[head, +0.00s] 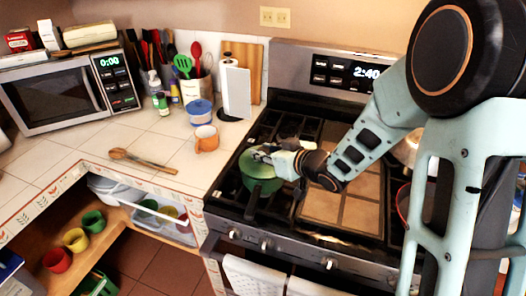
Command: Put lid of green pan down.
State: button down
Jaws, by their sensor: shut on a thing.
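A green pan (262,186) sits on the left burners of the stove. Its green lid (250,162) is on top of or just above the pan; I cannot tell whether a gap is left between them. My gripper (262,155) comes in from the right and is shut at the middle of the lid. The lid's knob is hidden by the fingers.
The stove (340,190) has black grates and a brown tiled griddle plate to the right. Counter space near the spoon is free.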

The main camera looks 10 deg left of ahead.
jog(key=shift+f+b, duration=0.3)
jog(key=shift+f, duration=0.2)
jog(key=c, duration=1.6)
grip_release()
jog(key=shift+r, duration=0.1)
jog(key=shift+r+p, duration=0.55)
jog(key=shift+p, duration=0.05)
jog(key=p+v, duration=0.1)
jog(key=v, duration=1.1)
